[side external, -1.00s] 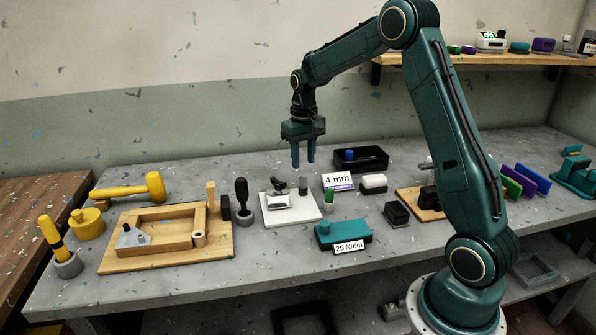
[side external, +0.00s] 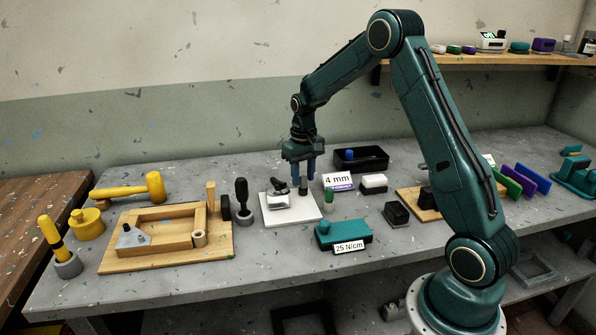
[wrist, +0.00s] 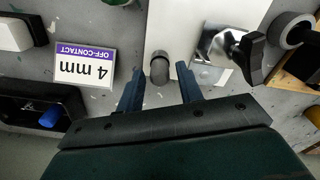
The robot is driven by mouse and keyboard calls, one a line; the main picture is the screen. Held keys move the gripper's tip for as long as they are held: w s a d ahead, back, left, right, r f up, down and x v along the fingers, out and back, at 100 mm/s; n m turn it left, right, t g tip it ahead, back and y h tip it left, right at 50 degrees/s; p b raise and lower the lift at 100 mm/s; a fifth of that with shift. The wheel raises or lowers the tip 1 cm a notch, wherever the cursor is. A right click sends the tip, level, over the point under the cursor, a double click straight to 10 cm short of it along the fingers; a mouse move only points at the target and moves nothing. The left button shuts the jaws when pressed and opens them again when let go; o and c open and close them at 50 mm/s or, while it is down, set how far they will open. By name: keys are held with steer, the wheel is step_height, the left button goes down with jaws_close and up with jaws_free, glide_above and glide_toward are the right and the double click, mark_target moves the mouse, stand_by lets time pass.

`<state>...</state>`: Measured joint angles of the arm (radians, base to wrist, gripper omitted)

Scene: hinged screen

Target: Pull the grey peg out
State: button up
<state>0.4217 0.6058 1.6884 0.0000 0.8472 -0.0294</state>
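The grey peg (side external: 303,190) stands upright on the white plate (side external: 290,216). In the wrist view the peg (wrist: 160,70) shows its rounded end at the edge of the white plate (wrist: 171,20). My gripper (side external: 303,178) points down over it with two blue fingers apart. In the wrist view my gripper (wrist: 160,74) has one fingertip on each side of the peg, with gaps between. A silver clamp piece with a black knob (wrist: 248,55) sits on the plate beside the peg; it also shows in the side view (side external: 278,202).
A black bin (side external: 373,163) holding a blue piece is behind. A black-handled tool in a grey ring (side external: 242,200) and a wooden frame board (side external: 165,255) lie left.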

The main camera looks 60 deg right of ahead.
jaws_close()
steer(key=shift+r, duration=0.4)
steer(key=shift+r, duration=2.45)
